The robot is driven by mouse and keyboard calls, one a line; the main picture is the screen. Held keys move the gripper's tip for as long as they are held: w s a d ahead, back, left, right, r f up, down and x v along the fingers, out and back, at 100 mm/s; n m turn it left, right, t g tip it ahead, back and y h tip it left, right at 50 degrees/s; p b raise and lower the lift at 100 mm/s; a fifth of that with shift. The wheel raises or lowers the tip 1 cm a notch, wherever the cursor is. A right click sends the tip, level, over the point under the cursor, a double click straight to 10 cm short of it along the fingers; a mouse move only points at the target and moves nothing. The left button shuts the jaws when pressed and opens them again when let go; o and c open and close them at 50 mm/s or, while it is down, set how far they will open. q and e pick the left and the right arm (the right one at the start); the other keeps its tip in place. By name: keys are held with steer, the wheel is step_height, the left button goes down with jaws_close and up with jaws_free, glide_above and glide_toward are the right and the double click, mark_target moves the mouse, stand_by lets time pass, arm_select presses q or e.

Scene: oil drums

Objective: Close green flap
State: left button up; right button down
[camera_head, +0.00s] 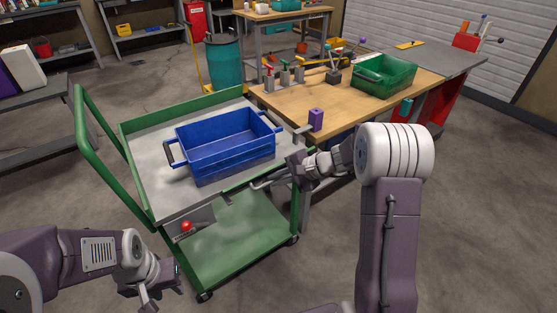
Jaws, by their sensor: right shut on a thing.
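A green cart (240,231) stands at centre-left, with green edges around its grey top. I cannot clearly pick out a separate green flap on it. My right gripper (296,168) is at the cart's right front corner, shut on a grey bar (266,183) there; my wrist hides part of the hold. My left gripper (161,290) is low at the left, in front of the cart and apart from it; its fingers are too small to judge.
A blue bin (230,157) sits on the cart. A red button (187,227) is on its front panel. A wooden table (330,104) beside it holds a purple block (316,120) and a green crate (386,87). The floor in front is clear.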

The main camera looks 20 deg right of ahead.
mark_target(272, 168)
steer(key=r+g+p, duration=0.1)
steer(key=p, duration=0.5)
steer(key=w+g+h+p, duration=0.1)
steer(key=g+p, duration=0.1)
steer(key=p, duration=0.4)
steer(key=w+a+r+m+g+h+p, duration=0.1)
steer(key=g+p, duration=0.1)
steer(key=p, duration=0.4)
steer(key=shift+w+r, duration=0.1)
steer(key=shift+r, duration=0.25)
steer(key=shift+w+f+g+h+p, duration=0.25)
steer(key=shift+g+p, duration=0.35)
steer(key=shift+p, duration=0.35)
steer(key=c, duration=1.8)
jaws_free()
steer(key=shift+r, duration=0.15)
steer(key=v, duration=0.8)
steer(key=shift+d+r, duration=0.1)
steer(key=shift+r, duration=0.3)
